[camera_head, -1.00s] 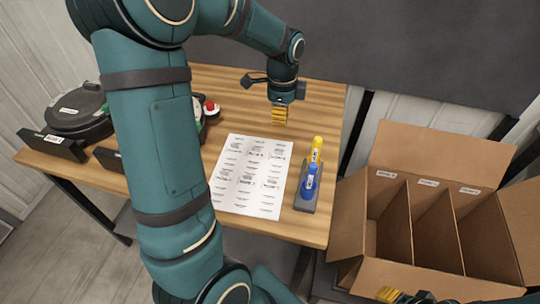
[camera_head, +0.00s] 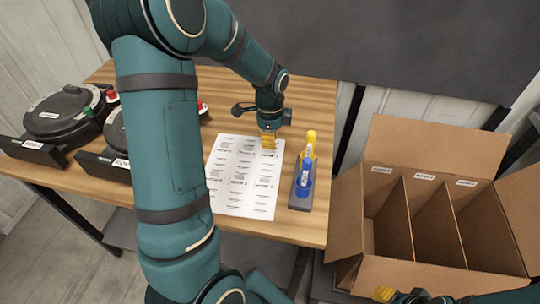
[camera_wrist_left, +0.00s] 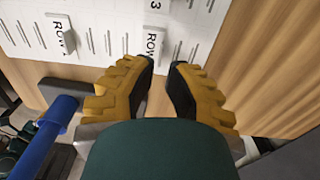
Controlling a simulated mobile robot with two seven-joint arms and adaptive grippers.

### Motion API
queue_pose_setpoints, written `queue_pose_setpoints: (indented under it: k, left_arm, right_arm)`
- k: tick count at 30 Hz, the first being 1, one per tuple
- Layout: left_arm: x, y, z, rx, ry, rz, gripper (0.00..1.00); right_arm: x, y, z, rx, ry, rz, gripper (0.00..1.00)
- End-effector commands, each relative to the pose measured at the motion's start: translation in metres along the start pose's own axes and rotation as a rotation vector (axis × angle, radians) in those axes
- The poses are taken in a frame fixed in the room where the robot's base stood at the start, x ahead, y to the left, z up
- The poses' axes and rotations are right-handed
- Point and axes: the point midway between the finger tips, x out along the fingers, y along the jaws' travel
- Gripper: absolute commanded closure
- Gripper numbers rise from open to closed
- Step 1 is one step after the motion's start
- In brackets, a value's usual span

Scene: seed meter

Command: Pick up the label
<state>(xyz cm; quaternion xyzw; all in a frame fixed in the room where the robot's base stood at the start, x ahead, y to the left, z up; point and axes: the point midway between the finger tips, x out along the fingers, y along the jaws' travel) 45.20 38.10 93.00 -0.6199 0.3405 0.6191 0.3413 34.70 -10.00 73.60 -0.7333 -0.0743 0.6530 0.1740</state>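The label sheet (camera_head: 243,180) is white with rows of printed labels and lies flat on the wooden table. My left gripper (camera_head: 268,143) is over the sheet's upper right edge. In the left wrist view, my left gripper (camera_wrist_left: 163,72) has its yellow fingers apart with a gap between the dark pads. A label reading "ROW" (camera_wrist_left: 152,45) shows at the fingertips, and another "ROW" label (camera_wrist_left: 62,35) lies to the left on the sheet. Nothing shows held. My right gripper (camera_head: 385,294) shows only partly at the bottom edge; its opening is unclear.
A yellow marker and a blue marker (camera_head: 304,178) stand in a dark holder right of the sheet. Round black seed meters (camera_head: 62,112) sit at the left. An open cardboard box (camera_head: 345,215) with dividers stands right of the table.

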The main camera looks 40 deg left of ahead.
Motion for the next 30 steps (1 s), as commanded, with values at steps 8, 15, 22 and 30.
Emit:
queue_pose_setpoints:
  k: [8, 15, 22, 30]
  left_arm:
    - [0.041, 0.0, -0.001, 0.0, -0.001, 0.002, 0.89]
    - [0.046, -0.001, -0.001, 0.0, 0.0, 0.001, 0.89]
    - [0.045, -0.001, -0.001, 0.0, 0.0, 0.0, 1.0]
    - [0.045, -0.001, -0.001, 0.0, 0.0, 0.0, 1.0]
  right_arm:
    - [0.013, 0.005, -0.001, -0.001, 0.006, 0.0, 0.53]
    - [0.014, 0.005, -0.002, -0.001, 0.007, 0.0, 0.53]
    - [0.014, 0.005, -0.002, -0.001, 0.007, 0.0, 0.53]
    - [0.014, 0.005, -0.002, -0.001, 0.007, 0.0, 0.53]
